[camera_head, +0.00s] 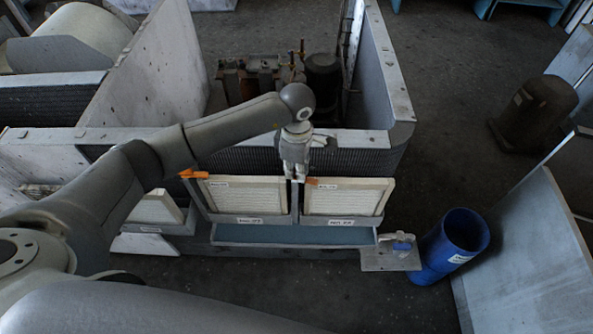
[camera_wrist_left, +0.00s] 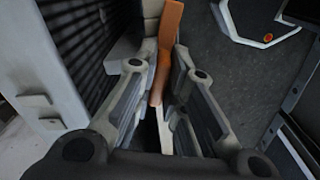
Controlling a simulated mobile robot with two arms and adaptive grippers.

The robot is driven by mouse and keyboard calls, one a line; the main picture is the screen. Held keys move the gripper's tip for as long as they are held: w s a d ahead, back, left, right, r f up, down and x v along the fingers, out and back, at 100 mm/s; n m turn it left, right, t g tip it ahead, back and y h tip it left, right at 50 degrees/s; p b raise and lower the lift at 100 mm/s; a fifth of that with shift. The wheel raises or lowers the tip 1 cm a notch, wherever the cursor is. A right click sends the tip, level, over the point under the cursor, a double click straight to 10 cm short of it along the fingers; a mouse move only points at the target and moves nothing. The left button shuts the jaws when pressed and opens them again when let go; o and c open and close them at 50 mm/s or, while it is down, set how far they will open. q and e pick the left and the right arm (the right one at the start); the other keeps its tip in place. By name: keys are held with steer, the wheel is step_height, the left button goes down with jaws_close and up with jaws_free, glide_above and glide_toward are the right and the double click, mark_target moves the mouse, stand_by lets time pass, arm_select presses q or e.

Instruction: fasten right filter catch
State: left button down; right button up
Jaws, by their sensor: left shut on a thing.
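The right filter (camera_head: 347,196) is a pale ribbed panel in a grey frame on the front of the housing. The left filter (camera_head: 246,193) sits beside it. An orange catch (camera_head: 313,181) shows at the right filter's upper left corner. Another orange catch (camera_head: 192,174) is at the left filter's upper left. My left gripper (camera_head: 297,178) reaches down from above, between the two filters. In the left wrist view the orange catch (camera_wrist_left: 171,25) runs between the fingers (camera_wrist_left: 166,85), which are shut on it. Whether the catch is fully seated cannot be told.
A blue ledge (camera_head: 290,236) runs below the filters. A small grey plate with a blue-handled tool (camera_head: 390,257) is at its right end. A blue cylinder (camera_head: 455,245) stands farther right. Housing walls (camera_head: 378,70) rise behind.

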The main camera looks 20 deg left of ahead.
arm_select(q)
steer(key=n+b, duration=0.2)
steer(key=shift+w+f+n, duration=0.1)
steer(key=shift+n, duration=0.7)
steer(key=c, duration=1.5)
jaws_free()
step_height(320, 180, up, 12)
